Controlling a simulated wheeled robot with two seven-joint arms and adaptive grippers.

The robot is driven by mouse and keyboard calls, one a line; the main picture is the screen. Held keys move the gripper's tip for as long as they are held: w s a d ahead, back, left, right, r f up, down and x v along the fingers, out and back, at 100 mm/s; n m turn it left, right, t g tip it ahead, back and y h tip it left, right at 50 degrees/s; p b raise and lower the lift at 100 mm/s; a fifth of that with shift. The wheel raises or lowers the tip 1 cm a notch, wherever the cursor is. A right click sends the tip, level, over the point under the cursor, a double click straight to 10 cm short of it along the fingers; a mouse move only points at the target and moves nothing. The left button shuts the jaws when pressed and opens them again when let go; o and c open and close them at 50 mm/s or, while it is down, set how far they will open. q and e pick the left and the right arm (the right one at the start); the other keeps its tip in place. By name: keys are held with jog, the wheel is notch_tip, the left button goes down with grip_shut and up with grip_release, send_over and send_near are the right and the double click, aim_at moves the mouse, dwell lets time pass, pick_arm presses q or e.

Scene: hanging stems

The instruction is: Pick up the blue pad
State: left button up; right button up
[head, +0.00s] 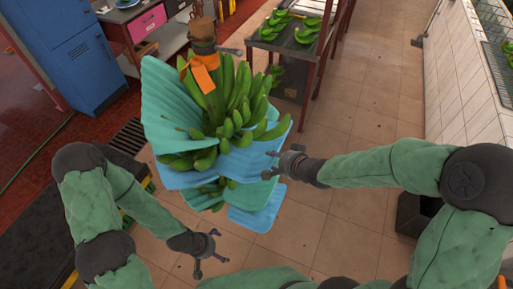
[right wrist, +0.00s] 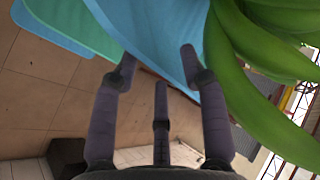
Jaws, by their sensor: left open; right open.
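A hanging banana stem (head: 238,95) has several wavy pads tucked among its green bananas. A large teal pad (head: 165,100) is at its upper left. A light blue pad (head: 258,160) is on its right side, and a bluer pad (head: 250,218) hangs lowest. My right gripper (head: 272,166) is open beside the light blue pad. In the right wrist view, a blue pad (right wrist: 150,25) lies just beyond and partly between the spread fingers (right wrist: 158,62); contact cannot be told. My left gripper (head: 217,250) is open and empty, below and left of the lowest pad.
Bananas (right wrist: 245,70) crowd the right side of the right wrist view. A dark table (head: 300,40) with cut banana hands stands behind the stem. A blue cabinet (head: 75,50) is at the far left, and a white tiled wall (head: 460,80) at right. Tiled floor (head: 360,110) lies open between.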

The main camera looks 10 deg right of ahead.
aim_at(269, 157)
jog(key=shift+d+x, duration=0.2)
jog(key=shift+x, duration=2.9)
jog(key=shift+c, duration=0.3)
grip_shut()
